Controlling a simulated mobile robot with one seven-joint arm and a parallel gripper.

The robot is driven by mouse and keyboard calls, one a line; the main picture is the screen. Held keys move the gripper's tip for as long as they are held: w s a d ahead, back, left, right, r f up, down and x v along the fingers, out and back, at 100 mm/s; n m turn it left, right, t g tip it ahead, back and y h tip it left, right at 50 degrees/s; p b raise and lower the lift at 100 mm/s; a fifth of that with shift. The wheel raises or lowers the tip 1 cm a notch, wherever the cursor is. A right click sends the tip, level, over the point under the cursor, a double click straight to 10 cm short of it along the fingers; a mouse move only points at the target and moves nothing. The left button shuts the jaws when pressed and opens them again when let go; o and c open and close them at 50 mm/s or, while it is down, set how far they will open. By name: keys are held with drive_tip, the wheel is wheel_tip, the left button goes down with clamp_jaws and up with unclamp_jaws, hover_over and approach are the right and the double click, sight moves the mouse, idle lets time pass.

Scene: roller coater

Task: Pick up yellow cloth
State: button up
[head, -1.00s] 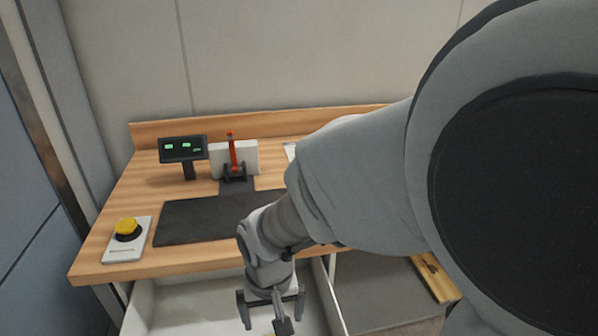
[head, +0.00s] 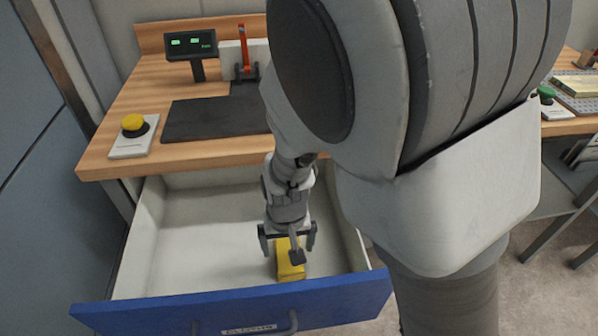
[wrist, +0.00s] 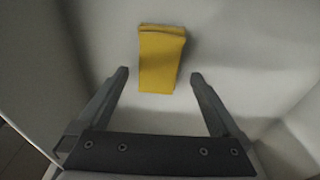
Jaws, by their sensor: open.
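The yellow cloth (head: 290,266) lies folded on the floor of the open white drawer (head: 190,250), right of its middle. It is partly hidden behind my gripper in the head view. In the wrist view the whole cloth (wrist: 161,60) shows as a folded block, ahead of the fingertips and centred between them. My gripper (head: 287,240) is open and empty, above the cloth. Its two fingers also show wide apart in the wrist view (wrist: 158,76). I cannot tell the exact height left between fingertips and cloth.
The drawer has a blue front (head: 240,308) and pale side walls close to my gripper. Above it is a wooden table (head: 150,90) with a dark mat (head: 210,118), a yellow button (head: 133,124) and a display (head: 191,45). The drawer's left part is empty.

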wheel_tip(320, 180, down, 3)
drive_tip(key=shift+w+f+b, duration=0.1)
drive_tip(key=shift+w+b, duration=0.05)
drive_tip(key=shift+b, duration=0.5)
drive_tip(key=c, duration=1.2)
wheel_tip(320, 180, up, 10)
drive_tip(key=p, duration=0.5)
drive_tip(key=shift+c, duration=0.2)
